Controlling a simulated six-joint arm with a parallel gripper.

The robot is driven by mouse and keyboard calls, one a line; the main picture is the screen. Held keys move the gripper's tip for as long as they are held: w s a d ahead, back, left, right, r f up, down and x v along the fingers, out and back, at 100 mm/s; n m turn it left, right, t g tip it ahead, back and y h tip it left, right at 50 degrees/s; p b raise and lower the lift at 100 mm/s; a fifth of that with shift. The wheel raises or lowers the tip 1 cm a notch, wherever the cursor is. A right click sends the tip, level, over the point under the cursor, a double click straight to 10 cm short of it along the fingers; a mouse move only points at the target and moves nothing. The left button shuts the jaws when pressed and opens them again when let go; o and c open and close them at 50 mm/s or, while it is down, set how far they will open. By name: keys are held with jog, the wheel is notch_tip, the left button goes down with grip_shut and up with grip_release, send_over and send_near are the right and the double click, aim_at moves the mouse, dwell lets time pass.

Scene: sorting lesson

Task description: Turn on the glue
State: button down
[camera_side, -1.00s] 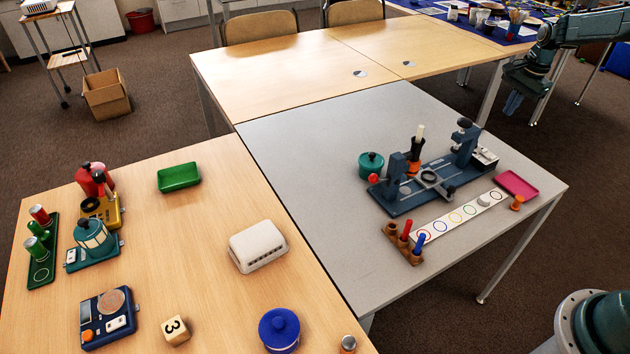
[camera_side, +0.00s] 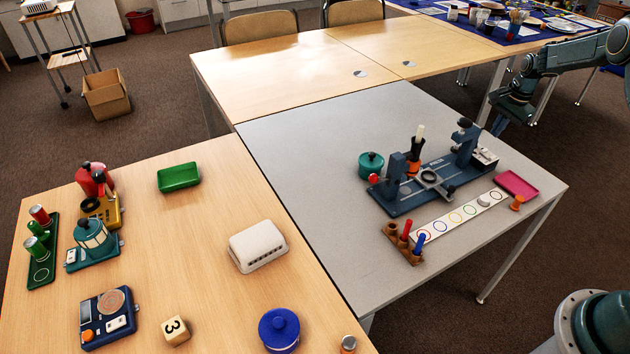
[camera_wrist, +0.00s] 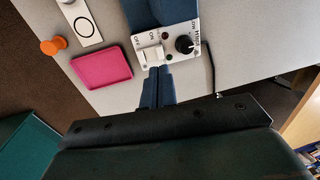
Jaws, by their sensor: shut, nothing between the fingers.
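A blue machine (camera_side: 408,203) stands on the grey table, with a white control panel (camera_side: 485,160) at its right end. The wrist view shows the panel (camera_wrist: 168,36) closely, with ON and OFF lettering, a pale switch (camera_wrist: 150,54) and a round black knob (camera_wrist: 185,44). I cannot tell which way the switch is set. My gripper (camera_side: 499,126) is beyond the panel end of the machine in the side view. In the wrist view my gripper (camera_wrist: 158,72) is shut and empty, its fingertips beside the panel's near edge, by the switch. Contact cannot be told.
A pink tray (camera_wrist: 102,68) and an orange peg-like piece (camera_wrist: 54,46) lie left of the panel in the wrist view. A white strip with coloured rings (camera_side: 440,226) lies along the machine's front. A teal pot (camera_side: 371,165) stands at its left end. The grey table's left part is clear.

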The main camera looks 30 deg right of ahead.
aim_at(485, 150)
jog(key=f, duration=0.5)
jog(key=shift+w+f, duration=0.4)
jog(key=shift+w+f, duration=0.2)
jog(key=shift+f, duration=0.15)
jog(key=shift+s, duration=0.25)
jog(key=shift+s+r, duration=0.25)
jog(key=shift+s, duration=0.3)
jog(key=shift+r, duration=0.15)
